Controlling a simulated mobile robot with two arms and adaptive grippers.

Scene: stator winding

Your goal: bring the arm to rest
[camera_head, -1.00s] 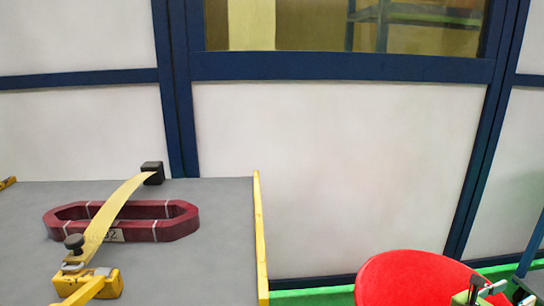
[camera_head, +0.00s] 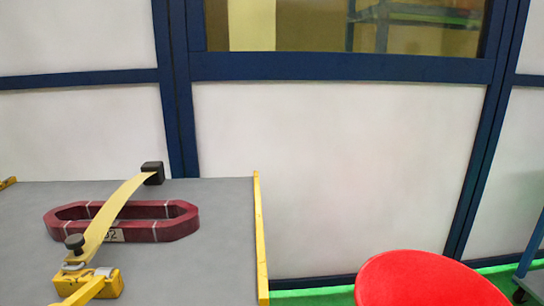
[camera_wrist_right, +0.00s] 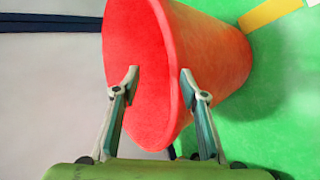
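The same red object (camera_head: 425,280) shows at the bottom right of the head view. No gripper shows in the head view now, and my left gripper is out of sight.
A grey table (camera_head: 215,230) with a yellow edge strip (camera_head: 260,240) stands at the left. On it lies a dark red coil (camera_head: 175,228) under a yellow strap (camera_head: 115,205), with a yellow clamp block (camera_head: 105,283). A white wall panel (camera_head: 340,180) stands behind. Green floor (camera_wrist_right: 270,110) surrounds the red object.

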